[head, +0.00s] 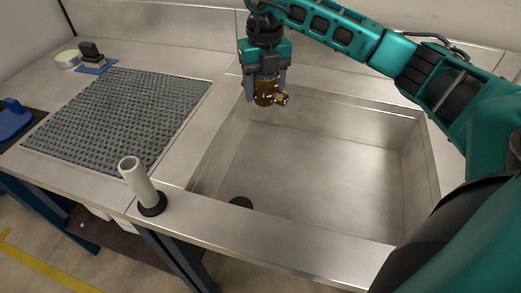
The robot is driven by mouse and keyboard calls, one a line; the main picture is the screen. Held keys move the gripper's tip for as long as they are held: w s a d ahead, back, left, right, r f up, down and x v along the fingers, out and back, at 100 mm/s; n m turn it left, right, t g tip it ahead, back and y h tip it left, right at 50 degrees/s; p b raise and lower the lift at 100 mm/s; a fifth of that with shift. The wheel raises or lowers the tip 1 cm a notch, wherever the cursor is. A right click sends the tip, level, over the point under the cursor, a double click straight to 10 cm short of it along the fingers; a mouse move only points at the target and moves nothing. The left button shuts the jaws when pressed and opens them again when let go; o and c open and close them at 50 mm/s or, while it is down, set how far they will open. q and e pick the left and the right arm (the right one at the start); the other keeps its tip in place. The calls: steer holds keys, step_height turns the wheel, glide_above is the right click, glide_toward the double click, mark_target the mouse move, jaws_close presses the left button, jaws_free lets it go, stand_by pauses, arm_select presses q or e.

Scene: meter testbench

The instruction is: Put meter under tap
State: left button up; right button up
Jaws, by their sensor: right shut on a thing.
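My right gripper (266,88) points down over the far left part of the sink. It is shut on a small brass-brown meter (265,93) with a short side port facing right. The meter hangs in the air near the sink's far left corner, clear of the sink floor. I cannot make out a tap in this view. My left gripper is not in view.
The steel sink (330,170) is empty, with a dark round drain (241,202) near its front left. A white upright tube (136,178) stands on the front ledge. A grey textured mat (120,115) covers the left counter.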

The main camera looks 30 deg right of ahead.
steer(key=b, duration=0.1)
glide_above(264, 156)
step_height(264, 156, down, 14)
steer(key=shift+a+r, duration=0.1)
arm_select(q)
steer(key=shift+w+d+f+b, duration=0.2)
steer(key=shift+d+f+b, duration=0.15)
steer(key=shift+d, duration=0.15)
arm_select(e)
steer(key=shift+f, duration=2.65)
steer(key=shift+f, duration=0.1)
steer(key=o, duration=1.4)
steer(key=shift+r, duration=0.4)
arm_select(q)
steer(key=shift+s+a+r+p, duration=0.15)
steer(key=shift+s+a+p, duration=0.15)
steer(key=shift+p, duration=0.35)
arm_select(e)
step_height(264, 156, up, 11)
steer(key=shift+r, duration=0.2)
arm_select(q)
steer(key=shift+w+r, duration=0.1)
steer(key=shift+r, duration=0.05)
